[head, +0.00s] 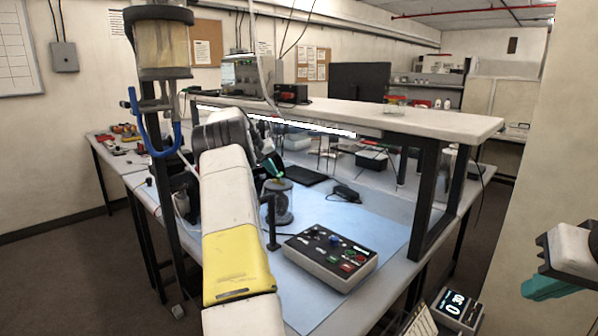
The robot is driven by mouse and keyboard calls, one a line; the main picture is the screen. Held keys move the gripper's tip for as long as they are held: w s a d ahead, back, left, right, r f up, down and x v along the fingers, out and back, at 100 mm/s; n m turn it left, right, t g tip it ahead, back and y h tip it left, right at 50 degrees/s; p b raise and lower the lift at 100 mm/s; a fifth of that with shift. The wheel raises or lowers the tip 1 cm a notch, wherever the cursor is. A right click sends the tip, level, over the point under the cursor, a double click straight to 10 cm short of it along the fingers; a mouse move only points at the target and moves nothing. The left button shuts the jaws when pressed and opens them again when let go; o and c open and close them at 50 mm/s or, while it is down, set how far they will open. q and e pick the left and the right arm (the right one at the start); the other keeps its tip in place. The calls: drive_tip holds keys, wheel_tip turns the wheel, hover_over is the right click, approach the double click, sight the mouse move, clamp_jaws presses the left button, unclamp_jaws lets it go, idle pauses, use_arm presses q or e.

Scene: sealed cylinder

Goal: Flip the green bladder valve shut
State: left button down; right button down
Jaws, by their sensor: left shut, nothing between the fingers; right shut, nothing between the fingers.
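My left arm reaches across the blue mat. My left gripper (271,165), with teal fingertips, is shut with nothing in it, close above the top of a clear cylinder (279,208) standing on the mat. A small yellow-green spot (273,179) shows just below the fingertips; I cannot tell whether it is the green bladder valve or whether the fingers touch it. The arm hides part of the area left of the cylinder. My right gripper (549,287) is shut and empty at the far right, away from the bench.
A control box (331,256) with coloured buttons sits on the blue mat (385,238). A dark post (271,222) stands by the cylinder. A reservoir (163,57) with a blue tube hangs at upper left. A raised shelf (440,121) spans the bench. A display (459,309) stands front right.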

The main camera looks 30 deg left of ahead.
use_arm(q)
drive_tip(key=shift+w+d, duration=0.3)
drive_tip(key=shift+w, duration=0.15)
drive_tip(key=shift+w+d, duration=0.1)
idle(1.5)
drive_tip(key=shift+s+d, duration=0.5)
drive_tip(key=shift+s, duration=0.1)
drive_tip(key=d+v, duration=0.1)
drive_tip(key=v, duration=0.6)
drive_tip(key=shift+s+a+r, duration=0.25)
drive_tip(key=shift+a+r, duration=0.05)
drive_tip(key=shift+a, duration=0.25)
